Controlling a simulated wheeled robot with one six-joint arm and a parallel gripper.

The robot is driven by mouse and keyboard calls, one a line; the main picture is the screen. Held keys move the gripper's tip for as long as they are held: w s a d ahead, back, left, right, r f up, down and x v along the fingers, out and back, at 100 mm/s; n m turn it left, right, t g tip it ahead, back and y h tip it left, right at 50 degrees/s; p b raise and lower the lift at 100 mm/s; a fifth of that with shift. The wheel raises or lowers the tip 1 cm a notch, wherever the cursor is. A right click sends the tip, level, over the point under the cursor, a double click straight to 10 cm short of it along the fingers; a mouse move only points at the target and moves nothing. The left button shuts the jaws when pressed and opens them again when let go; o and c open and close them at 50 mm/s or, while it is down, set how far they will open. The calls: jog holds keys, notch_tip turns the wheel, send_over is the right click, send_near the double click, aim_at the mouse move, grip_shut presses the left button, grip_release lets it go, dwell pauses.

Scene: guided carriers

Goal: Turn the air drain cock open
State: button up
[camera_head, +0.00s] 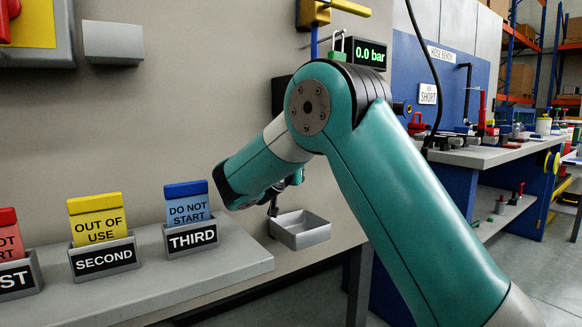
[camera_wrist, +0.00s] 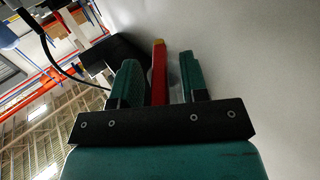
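In the wrist view, my gripper (camera_wrist: 159,62) is open, with one teal finger on each side of a red lever with a yellow end (camera_wrist: 158,75). A gap shows on both sides, so the fingers do not appear to touch it. I cannot tell for certain whether this lever is the drain cock's handle. In the head view, my arm hides the fingers and whatever is between them. A brass valve with a yellow handle (camera_head: 345,8) is on the wall above. A display (camera_head: 369,53) below it reads 0.0 bar.
A small grey tray (camera_head: 300,236) is below my wrist. The grey shelf at left (camera_head: 130,298) carries tags in holders, including a yellow one (camera_head: 97,215) and a blue one (camera_head: 187,204). A hose bench (camera_head: 500,150) stands at right. The grey wall is close behind my arm.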

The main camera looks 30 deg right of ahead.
jog(key=v, duration=0.7)
jog(key=shift+s+a, duration=0.2)
jog(key=shift+c, duration=0.2)
